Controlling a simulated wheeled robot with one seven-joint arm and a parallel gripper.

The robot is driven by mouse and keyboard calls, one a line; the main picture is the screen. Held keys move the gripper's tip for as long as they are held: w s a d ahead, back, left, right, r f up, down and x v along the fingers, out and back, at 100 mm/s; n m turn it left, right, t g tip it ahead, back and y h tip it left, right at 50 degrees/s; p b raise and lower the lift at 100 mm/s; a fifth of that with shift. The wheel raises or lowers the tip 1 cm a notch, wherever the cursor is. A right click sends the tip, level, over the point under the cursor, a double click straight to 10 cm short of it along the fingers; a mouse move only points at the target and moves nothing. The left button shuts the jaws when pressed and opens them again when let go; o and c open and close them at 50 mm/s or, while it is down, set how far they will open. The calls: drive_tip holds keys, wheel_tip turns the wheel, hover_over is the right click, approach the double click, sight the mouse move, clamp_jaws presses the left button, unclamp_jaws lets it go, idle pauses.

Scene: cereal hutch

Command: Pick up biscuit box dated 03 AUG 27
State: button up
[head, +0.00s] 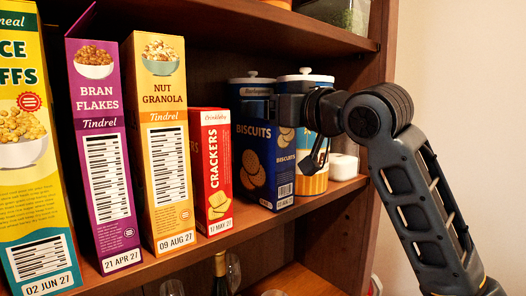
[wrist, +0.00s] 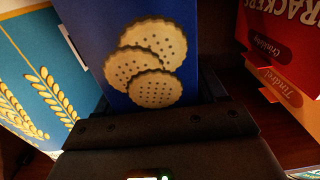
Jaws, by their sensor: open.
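The blue biscuit box (head: 256,165) stands upright on the shelf, right of the red crackers box. The date on its narrow side ends in AUG 27; the day is too small to read surely. My gripper (head: 312,140) is at the box's right and upper side, its jaws open. In the wrist view, the box's blue face with several printed biscuits (wrist: 150,65) rises between the dark fingers of my gripper (wrist: 155,100). Whether the fingers touch the box cannot be told. The fingers partly hide the box's lower part there.
The red crackers box (head: 212,170), nut granola (head: 162,140) and bran flakes (head: 103,150) stand to the left. Lidded canisters (head: 305,78) stand behind. A blue panel with wheat ears (wrist: 40,80) is close on the left in the wrist view. The upper shelf (head: 270,25) overhangs.

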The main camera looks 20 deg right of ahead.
clamp_jaws()
idle(0.5)
drive_tip(key=shift+r, duration=0.15)
